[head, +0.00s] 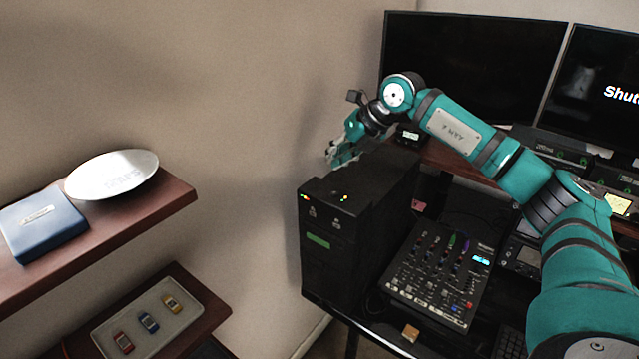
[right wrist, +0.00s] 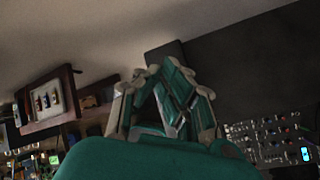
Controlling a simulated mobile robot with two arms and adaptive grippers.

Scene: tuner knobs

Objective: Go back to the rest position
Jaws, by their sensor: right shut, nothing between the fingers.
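My right gripper (head: 343,155) is shut and empty in the head view, just above and left of the top of a black tower unit (head: 345,215). My teal right arm reaches in from the lower right and bends down at the wrist. The right gripper also shows in the right wrist view (right wrist: 158,72), its fingers meeting at the tips, with the dark tower behind it. My left gripper is not in the head view.
A mixer (head: 440,270) sits right of the tower, below my arm. Monitors (head: 470,50) stand behind. At left, a shelf (head: 150,205) holds a plate (head: 111,173) and a blue box (head: 42,225); a tray (head: 150,312) lies lower. Wall space lies between.

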